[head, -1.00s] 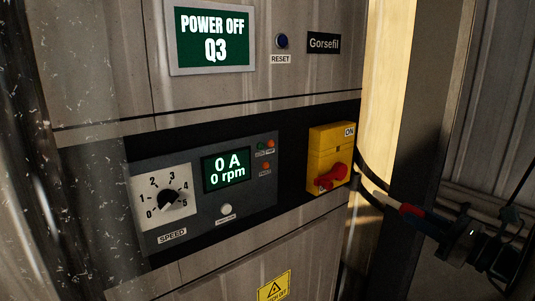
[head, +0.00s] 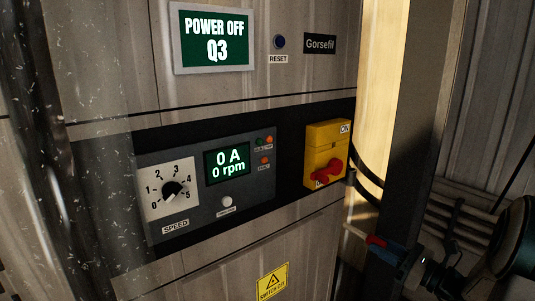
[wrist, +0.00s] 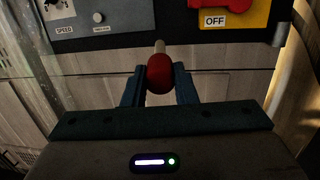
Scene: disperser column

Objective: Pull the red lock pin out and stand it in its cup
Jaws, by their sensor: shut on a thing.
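The red lock pin (head: 376,241) is held in my gripper (head: 384,250) at the lower right of the head view. Its pale shaft (head: 354,229) points left and away from me, with the tip in free air. In the wrist view the pin's round red head (wrist: 159,73) sits between the two blue fingers, and its shaft (wrist: 160,46) points up the picture. The yellow switch box (head: 327,140), with a red handle (head: 324,173), is above and left of my gripper on the panel. The pin is clear of it. I do not see the cup.
The speed panel (head: 250,196) reads 0 A and 0 rpm. The screen (head: 214,20) above reads POWER OFF Q3. A dark upright post (head: 410,130) stands close to my gripper, and cables hang beside the switch box.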

